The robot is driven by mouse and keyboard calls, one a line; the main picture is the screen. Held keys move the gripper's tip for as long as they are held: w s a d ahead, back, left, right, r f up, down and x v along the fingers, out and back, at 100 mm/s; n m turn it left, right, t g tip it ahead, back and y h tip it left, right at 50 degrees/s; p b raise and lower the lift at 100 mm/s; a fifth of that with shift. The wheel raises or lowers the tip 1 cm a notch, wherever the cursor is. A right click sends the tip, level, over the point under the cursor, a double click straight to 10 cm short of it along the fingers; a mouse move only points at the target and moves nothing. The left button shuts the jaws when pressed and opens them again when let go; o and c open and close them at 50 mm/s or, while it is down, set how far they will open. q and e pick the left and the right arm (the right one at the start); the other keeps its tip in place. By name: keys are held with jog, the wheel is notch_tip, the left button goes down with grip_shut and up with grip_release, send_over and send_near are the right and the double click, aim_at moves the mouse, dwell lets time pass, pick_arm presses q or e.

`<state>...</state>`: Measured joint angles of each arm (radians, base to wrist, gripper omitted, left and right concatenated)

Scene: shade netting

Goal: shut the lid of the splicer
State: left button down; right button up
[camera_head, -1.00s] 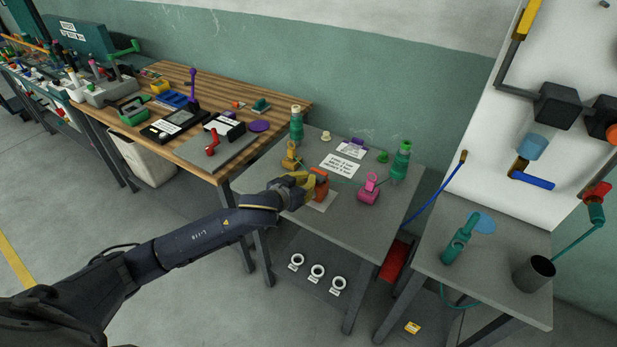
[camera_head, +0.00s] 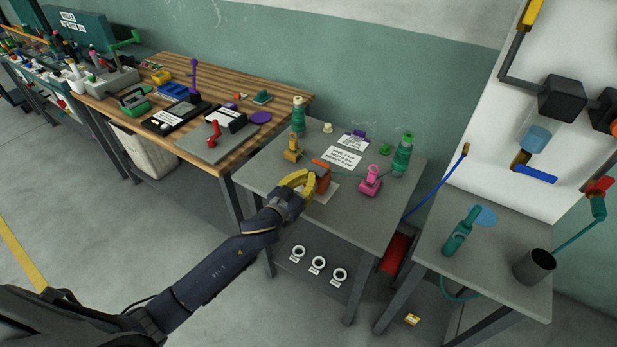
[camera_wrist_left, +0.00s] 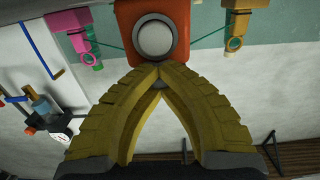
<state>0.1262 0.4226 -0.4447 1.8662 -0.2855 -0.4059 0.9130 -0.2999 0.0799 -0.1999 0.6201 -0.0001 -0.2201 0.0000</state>
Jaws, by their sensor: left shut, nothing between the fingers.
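The splicer appears to be the small orange device (camera_head: 322,184) on a white sheet on the grey table, partly hidden behind my gripper. In the left wrist view its orange body (camera_wrist_left: 126,18) fills the top middle, with a round pale grey part (camera_wrist_left: 155,40) facing me. I cannot tell for sure which part is the lid or how far it stands open. My left gripper (camera_head: 311,176) has yellow fingers, shut and empty. In the left wrist view the joined fingertips (camera_wrist_left: 159,68) are right at the orange body's lower edge; contact is unclear. My right gripper is not in view.
A pink clamp (camera_head: 370,181) stands right of the splicer and a mustard one (camera_head: 292,150) to its left. Green bottle-like spools (camera_head: 402,155) stand behind, with thin green line running to the clamps. White label cards (camera_head: 342,157) lie behind the splicer. The table's front edge is clear.

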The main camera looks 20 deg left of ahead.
pick_arm(q)
jog(key=c, duration=2.1)
grip_release()
jog(key=o, duration=0.9)
jog(key=shift+c, duration=0.2)
jog(key=v, duration=1.2)
